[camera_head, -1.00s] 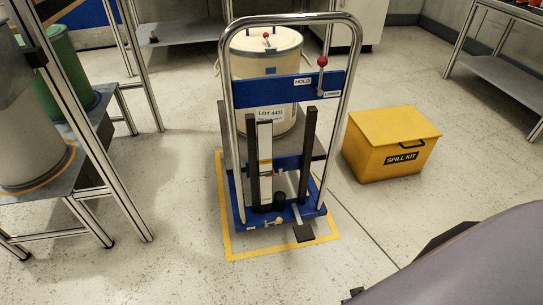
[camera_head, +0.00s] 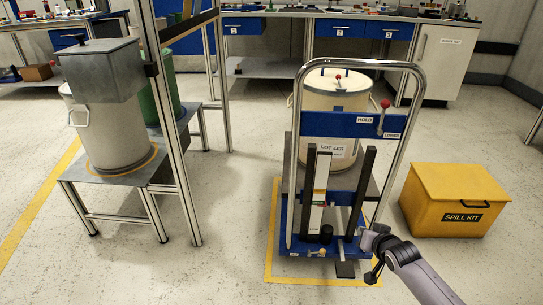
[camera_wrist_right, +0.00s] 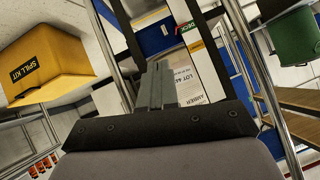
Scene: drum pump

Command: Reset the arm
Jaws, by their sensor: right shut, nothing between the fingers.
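My right gripper (camera_head: 371,240) comes in from the lower right in the head view, beside the lower right side of the blue drum lift (camera_head: 345,126). In the right wrist view its two grey fingers (camera_wrist_right: 156,86) are together with nothing between them. I cannot tell whether it touches the lift frame. The lift carries a cream drum (camera_head: 333,95) with a lot label. A red-knobbed lever (camera_head: 384,105) stands by the HOLD and LOWER labels. My left gripper is not in view.
A yellow spill kit box (camera_head: 455,203) stands on the floor right of the lift. A metal stand (camera_head: 112,178) with a grey container (camera_head: 108,110) is at the left. Workbenches line the back. The floor between stand and lift is clear.

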